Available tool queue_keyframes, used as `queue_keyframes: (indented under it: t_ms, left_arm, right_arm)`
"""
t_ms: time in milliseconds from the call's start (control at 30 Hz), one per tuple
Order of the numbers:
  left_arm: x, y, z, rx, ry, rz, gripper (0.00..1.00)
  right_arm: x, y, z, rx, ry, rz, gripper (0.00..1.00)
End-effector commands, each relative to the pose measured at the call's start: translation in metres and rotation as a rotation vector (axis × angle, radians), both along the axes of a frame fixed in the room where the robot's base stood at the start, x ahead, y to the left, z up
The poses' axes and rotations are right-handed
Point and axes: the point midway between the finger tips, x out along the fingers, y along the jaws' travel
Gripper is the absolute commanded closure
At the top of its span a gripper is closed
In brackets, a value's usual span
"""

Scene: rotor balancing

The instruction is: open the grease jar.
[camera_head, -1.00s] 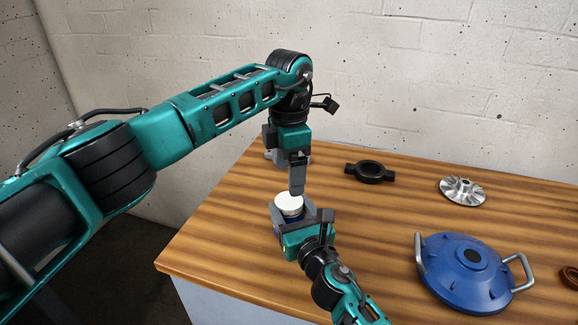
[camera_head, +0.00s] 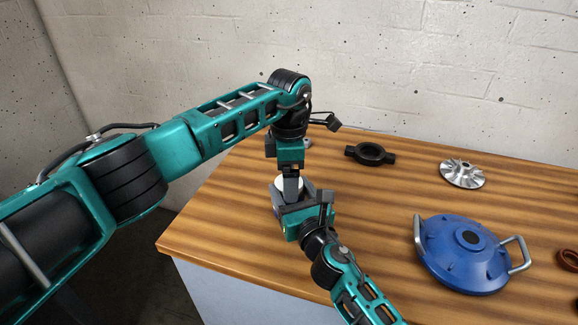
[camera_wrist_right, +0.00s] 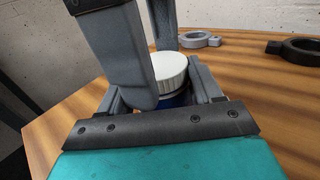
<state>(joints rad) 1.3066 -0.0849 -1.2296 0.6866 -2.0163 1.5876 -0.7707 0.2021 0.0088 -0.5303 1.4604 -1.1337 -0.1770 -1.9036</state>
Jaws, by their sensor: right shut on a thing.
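The grease jar has a white ribbed lid (camera_wrist_right: 170,70) and a blue body (camera_wrist_right: 174,100), seen in the right wrist view. It stands upright near the table's left side; in the head view its lid (camera_head: 308,185) is mostly hidden. My right gripper (camera_head: 294,192) is shut on the jar's body from the front. My left gripper (camera_head: 291,188) points down over the jar. In the right wrist view one left finger (camera_wrist_right: 122,60) is in front and left of the lid, the other (camera_wrist_right: 162,25) behind it. They look spread; contact with the lid is unclear.
A black ring with lugs (camera_head: 370,153), a silver impeller (camera_head: 462,173) and a blue cover with handles (camera_head: 464,253) lie to the right. A brown part (camera_head: 568,260) is at the right edge. A grey ring (camera_wrist_right: 195,40) lies behind the jar. The wooden table (camera_head: 380,220) is clear between.

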Motion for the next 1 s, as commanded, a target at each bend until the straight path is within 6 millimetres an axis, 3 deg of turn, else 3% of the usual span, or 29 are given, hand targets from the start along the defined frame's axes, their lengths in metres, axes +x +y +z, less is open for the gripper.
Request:
queue_keyframes:
  t_ms: [33,200,800,1000]
  left_arm:
    - [0.0,-0.0001,-0.001,0.0,0.0,0.0,0.16]
    - [0.0001,-0.0001,-0.001,0.0,0.0,0.0,0.16]
    - [-0.0006,-0.0003,-0.0007,0.0,0.002,-0.001,0.72]
    - [-0.0008,-0.0004,-0.0007,0.001,0.003,0.082,0.74]
  right_arm:
    - [-0.0016,-0.001,-0.0076,-0.005,0.013,-0.002,1.0]
    - [-0.0016,-0.001,-0.0077,-0.005,0.013,-0.002,1.0]
    - [-0.0014,-0.0012,-0.0076,-0.004,0.013,-0.003,1.0]
    - [-0.0013,-0.0012,-0.0075,-0.004,0.013,-0.003,1.0]
